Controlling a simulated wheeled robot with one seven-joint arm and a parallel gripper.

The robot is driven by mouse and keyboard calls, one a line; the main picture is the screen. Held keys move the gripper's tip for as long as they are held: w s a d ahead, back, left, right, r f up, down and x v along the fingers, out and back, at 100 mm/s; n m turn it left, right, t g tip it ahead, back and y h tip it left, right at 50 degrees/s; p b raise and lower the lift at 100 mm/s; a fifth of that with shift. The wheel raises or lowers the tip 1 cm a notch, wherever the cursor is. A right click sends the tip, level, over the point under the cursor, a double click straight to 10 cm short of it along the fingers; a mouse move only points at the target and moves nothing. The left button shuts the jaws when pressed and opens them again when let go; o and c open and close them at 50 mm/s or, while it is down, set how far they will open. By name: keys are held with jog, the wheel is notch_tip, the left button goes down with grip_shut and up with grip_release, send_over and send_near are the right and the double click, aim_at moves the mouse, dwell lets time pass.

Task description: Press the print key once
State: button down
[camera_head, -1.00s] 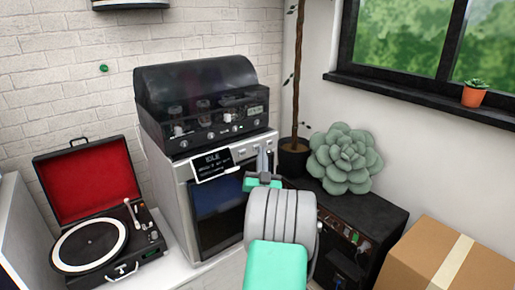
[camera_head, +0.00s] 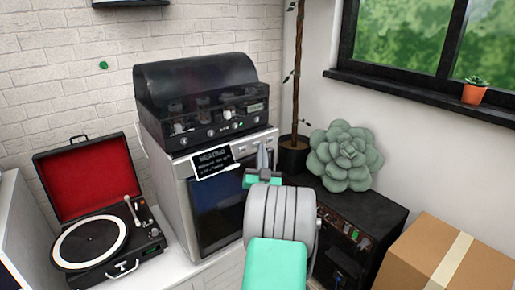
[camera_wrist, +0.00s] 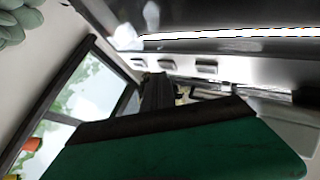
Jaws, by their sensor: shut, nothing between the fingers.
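The light grey machine (camera_head: 180,205) has a dark glass front and a small tilted black display (camera_head: 212,163). The display's top line is a longer word than before, too small to read surely. In the wrist view a row of small grey keys shows on the machine: a left key (camera_wrist: 137,63), a middle key (camera_wrist: 168,65) and a right key (camera_wrist: 206,66). I cannot tell which is the print key. My gripper (camera_head: 264,157) is shut and empty, its tips close to the machine's upper front, right of the display. Whether they touch a key is unclear.
A dark-covered device (camera_head: 200,100) stands on the machine. An open record player (camera_head: 100,225) is to its left. A black cabinet (camera_head: 385,212), a cardboard box (camera_head: 425,265) and a large succulent (camera_head: 345,160) are to the right.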

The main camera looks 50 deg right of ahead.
jog(key=shift+s+a, duration=0.1)
jog(key=shift+s, duration=0.15)
jog(key=s+a+b, duration=0.1)
jog(key=s+b, duration=0.5)
jog(key=shift+a, duration=0.15)
dwell(0.8)
